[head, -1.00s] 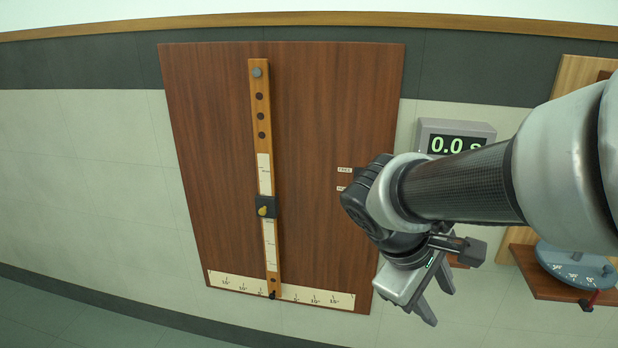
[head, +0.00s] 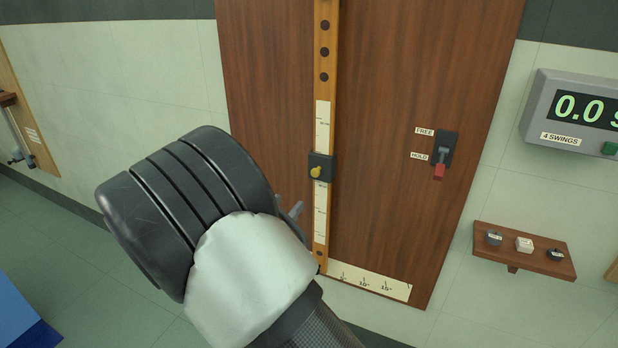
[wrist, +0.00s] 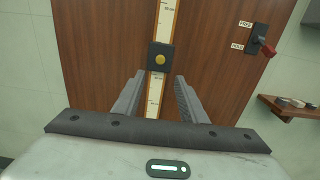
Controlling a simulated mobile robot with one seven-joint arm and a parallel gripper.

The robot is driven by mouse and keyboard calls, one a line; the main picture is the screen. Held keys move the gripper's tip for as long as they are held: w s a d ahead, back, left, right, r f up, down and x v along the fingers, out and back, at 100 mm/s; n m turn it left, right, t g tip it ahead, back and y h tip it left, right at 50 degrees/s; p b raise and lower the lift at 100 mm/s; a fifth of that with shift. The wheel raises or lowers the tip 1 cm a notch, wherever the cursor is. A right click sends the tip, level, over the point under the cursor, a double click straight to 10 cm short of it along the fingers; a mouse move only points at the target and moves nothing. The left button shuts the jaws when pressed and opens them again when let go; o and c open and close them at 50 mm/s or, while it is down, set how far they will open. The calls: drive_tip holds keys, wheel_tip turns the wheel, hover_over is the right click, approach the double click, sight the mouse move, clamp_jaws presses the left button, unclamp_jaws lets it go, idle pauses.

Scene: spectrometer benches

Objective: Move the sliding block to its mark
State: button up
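The sliding block is a dark square with a yellow knob (head: 320,167), on a wooden bar (head: 325,90) that hangs upright on a brown panel. White scale strips lie on the bar above and below the block. In the wrist view the block (wrist: 152,60) sits just beyond my gripper (wrist: 158,82), roughly centred between its fingertips. The fingers are apart with nothing held between them. In the head view my arm hides most of the gripper; only a fingertip shows left of the bar, below the block. I cannot make out which scale line is the mark.
A FREE/HOLD switch with a red handle (head: 440,167) is on the panel's right, handle down at HOLD. A timer (head: 575,110) reads 0.0. A small shelf (head: 540,262) with several small pieces is at the lower right. An angle scale (head: 372,283) runs along the panel's bottom.

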sight(314, 173)
drive_tip(key=b+x, duration=0.1)
drive_tip(key=x, duration=1.3)
drive_tip(key=shift+w+d, duration=0.15)
drive_tip(key=shift+w, duration=0.2)
drive_tip(key=shift+f, duration=0.1)
clamp_jaws()
